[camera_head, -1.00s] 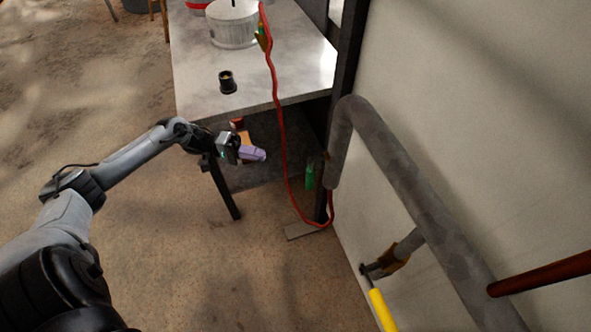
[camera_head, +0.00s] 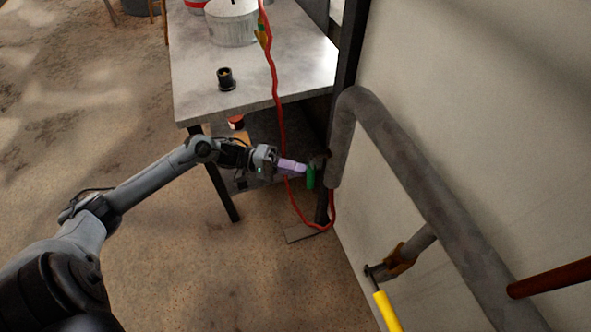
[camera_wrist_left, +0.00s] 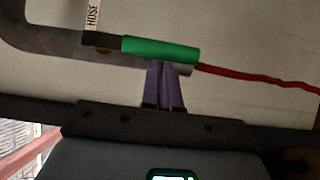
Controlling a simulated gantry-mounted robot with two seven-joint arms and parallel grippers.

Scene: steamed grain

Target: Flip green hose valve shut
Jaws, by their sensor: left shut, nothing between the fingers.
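The green hose valve handle (camera_head: 310,177) hangs beside the dark table leg, near the lower end of the grey pipe. In the left wrist view the green handle (camera_wrist_left: 160,49) lies across the picture beside a tag reading HOSE (camera_wrist_left: 92,15). My left gripper (camera_head: 304,169) has its purple fingers pointing right at the handle. In the left wrist view the fingertips (camera_wrist_left: 164,66) are together, empty, and at the handle's lower edge near its right end. I cannot tell whether they touch it. My right gripper is not in view.
The grey pipe (camera_head: 400,175) runs along the wall at right. A yellow handle (camera_head: 387,311) is lower right. The table (camera_head: 290,75) stands behind my arm.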

